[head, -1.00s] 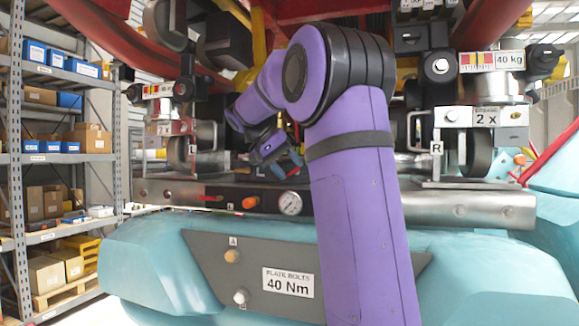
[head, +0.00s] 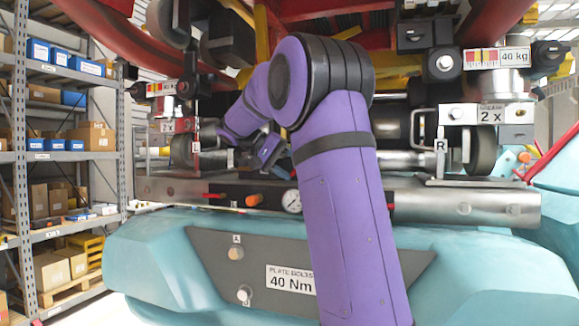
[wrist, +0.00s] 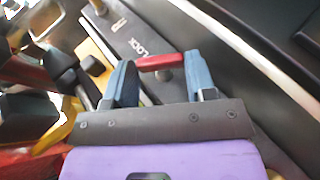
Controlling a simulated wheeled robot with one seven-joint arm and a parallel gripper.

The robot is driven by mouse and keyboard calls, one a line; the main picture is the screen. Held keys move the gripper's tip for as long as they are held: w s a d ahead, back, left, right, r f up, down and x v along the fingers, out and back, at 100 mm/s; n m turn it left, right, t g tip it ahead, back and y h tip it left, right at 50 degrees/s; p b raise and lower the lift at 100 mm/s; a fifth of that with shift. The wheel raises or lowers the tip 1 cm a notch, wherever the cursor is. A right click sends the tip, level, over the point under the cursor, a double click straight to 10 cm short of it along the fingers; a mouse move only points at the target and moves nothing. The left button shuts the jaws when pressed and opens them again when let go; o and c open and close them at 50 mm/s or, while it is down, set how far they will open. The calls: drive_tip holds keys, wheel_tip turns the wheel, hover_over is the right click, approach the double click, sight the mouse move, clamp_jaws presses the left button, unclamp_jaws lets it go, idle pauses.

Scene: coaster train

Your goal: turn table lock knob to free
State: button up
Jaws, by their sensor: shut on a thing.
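The table lock knob (wrist: 160,62) is a short red bar in the wrist view. It lies crosswise between the tips of my gripper's two blue fingers, over a grey plate (wrist: 170,88) lettered LOCK. My gripper (wrist: 159,70) is shut on the red bar. In the head view my gripper (head: 270,151) is small, above the metal rail and behind my purple arm. The knob cannot be made out there.
A steel rail (head: 460,207) with an orange knob (head: 254,200), a gauge (head: 291,201) and a red lever (head: 215,196) runs below. Teal bodywork (head: 150,260) lies in front. Wheel assemblies (head: 480,150) stand either side. Shelves (head: 70,150) are at far left.

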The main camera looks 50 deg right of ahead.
drive_tip(key=o, duration=0.9)
drive_tip(key=shift+o, duration=0.2)
drive_tip(key=shift+f, duration=0.1)
